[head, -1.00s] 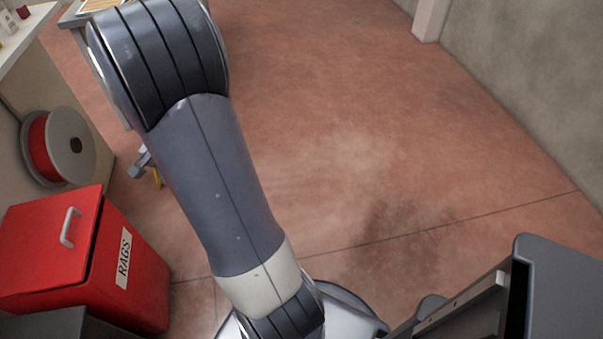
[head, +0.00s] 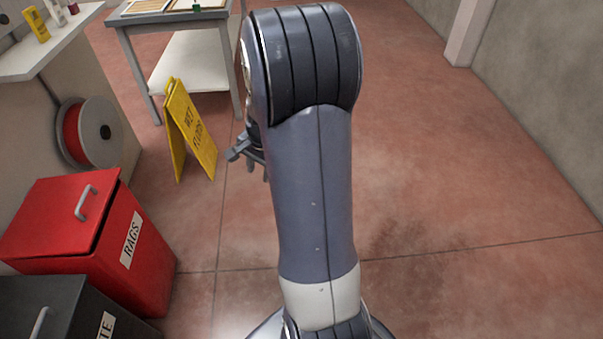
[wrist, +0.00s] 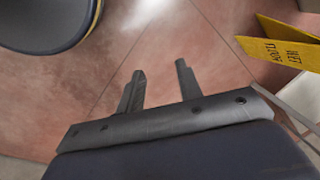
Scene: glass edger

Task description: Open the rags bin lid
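The red rags bin (head: 150,262) stands on the floor at the lower left of the head view, with a white RAGS label on its side. Its red lid (head: 45,216) lies down over the top, with a thin dark gap along its edge. A pale bar handle (head: 85,203) is on the lid. My gripper (head: 250,168) is partly hidden behind my arm, apart from the bin and to its right. In the wrist view my gripper (wrist: 160,70) has its two fingers spread with only floor between them. The bin is not seen in the wrist view.
A dark bin (head: 50,305) stands in front of the rags bin. A yellow wet floor sign (head: 190,132) stands beyond my gripper. A red reel (head: 90,132) is on the counter's side (head: 75,90). A table (head: 180,18) stands behind. Floor to the right is clear.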

